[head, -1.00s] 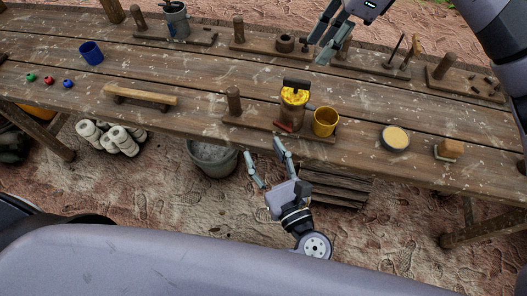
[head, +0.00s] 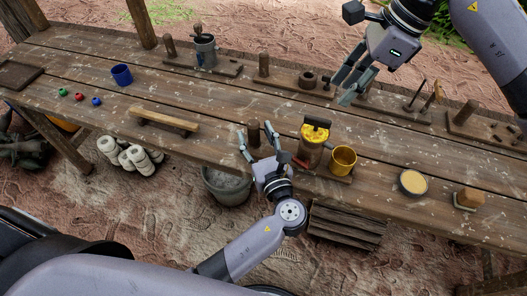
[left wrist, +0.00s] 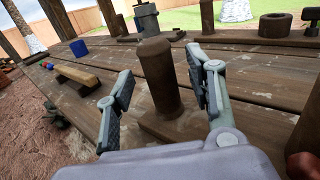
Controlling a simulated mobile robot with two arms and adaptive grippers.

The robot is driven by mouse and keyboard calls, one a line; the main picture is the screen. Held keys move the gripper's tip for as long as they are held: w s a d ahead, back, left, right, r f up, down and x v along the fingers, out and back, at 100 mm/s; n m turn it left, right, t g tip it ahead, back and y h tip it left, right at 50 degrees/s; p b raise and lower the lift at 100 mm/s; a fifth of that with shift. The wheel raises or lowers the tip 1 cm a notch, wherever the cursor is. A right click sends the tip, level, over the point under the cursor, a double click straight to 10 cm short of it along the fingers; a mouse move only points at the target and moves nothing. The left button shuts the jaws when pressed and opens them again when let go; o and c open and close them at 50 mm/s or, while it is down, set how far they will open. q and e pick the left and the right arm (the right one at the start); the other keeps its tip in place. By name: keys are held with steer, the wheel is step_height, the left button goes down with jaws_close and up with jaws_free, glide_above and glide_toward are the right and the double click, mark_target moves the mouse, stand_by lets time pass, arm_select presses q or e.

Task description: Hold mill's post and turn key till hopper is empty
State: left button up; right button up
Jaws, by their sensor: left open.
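The mill stands on a wooden board near the table's front edge. Its wooden post (head: 254,133) is upright at the board's left end; its hopper (head: 314,134) shows yellow contents, with a dark key (head: 318,121) on top. My left gripper (head: 257,142) is open at the post. In the left wrist view the post (left wrist: 160,75) stands upright between the spread fingers (left wrist: 160,98), with gaps visible on both sides. My right gripper (head: 343,92) is open and empty, above the table behind the mill. A yellow cup (head: 343,160) stands right of the hopper.
A round dish (head: 412,182) and a small wooden block (head: 469,199) lie right of the mill. A wooden bar (head: 165,120) and a blue cup (head: 122,75) are to the left. Several boards with posts line the back edge. A bucket (head: 226,187) stands below.

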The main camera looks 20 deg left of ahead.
arm_select(q)
steer(key=shift+x, duration=1.05)
steer(key=shift+c, duration=0.5)
jaws_close()
